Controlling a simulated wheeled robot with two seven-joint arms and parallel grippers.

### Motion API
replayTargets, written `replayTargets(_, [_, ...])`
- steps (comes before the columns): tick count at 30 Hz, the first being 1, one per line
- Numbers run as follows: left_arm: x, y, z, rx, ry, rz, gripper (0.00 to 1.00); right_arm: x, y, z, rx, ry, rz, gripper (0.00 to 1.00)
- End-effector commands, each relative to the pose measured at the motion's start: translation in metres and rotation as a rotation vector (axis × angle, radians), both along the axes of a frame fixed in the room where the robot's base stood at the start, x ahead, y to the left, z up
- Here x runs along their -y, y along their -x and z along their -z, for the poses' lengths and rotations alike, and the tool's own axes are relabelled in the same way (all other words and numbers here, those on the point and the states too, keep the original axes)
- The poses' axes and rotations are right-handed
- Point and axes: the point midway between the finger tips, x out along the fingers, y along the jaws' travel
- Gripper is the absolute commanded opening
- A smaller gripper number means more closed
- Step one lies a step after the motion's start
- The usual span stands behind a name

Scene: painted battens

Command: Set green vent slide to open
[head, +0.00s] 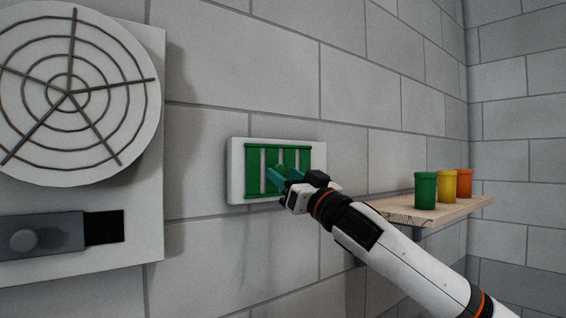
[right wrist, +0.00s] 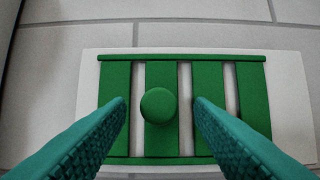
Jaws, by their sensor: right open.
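The green vent slide (head: 252,172) is a set of upright green slats between two rails on a white plate (head: 236,180) on the wall. In the right wrist view its slats (right wrist: 208,82) have narrow pale gaps between them. A round green knob (right wrist: 158,105) stands out from one slat, left of the middle. My right gripper (head: 279,177) is at the vent's front, its teal fingers open. In the right wrist view the fingers (right wrist: 160,101) lie on either side of the knob, apart from it. In the head view they hide most of the knob. My left gripper is not in view.
A round grille (head: 70,92) is on a pale panel at the left. Below it is a grey slide (head: 45,236) with a round knob. A wooden shelf (head: 395,212) at the right holds green, yellow and orange cups. Bare block wall lies between.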

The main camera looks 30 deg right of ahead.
Motion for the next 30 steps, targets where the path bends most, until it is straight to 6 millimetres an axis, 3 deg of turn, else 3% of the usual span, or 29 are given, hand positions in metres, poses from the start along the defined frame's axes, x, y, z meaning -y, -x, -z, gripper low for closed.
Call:
replayTargets(5, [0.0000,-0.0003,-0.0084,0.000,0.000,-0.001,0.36,-0.0013,-0.0123,-0.0063,0.001,0.001,0.000,0.48])
replayTargets(14, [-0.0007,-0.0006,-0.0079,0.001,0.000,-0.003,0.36,-0.0012,-0.0140,-0.0053,0.000,0.002,0.001,0.48])
replayTargets(23, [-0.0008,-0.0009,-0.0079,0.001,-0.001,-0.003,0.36,-0.0012,-0.0138,-0.0052,0.000,0.002,0.001,0.00])
replayTargets(30, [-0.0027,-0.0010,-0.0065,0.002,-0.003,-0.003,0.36,-0.0042,-0.0139,-0.0044,0.000,0.002,-0.001,0.00])
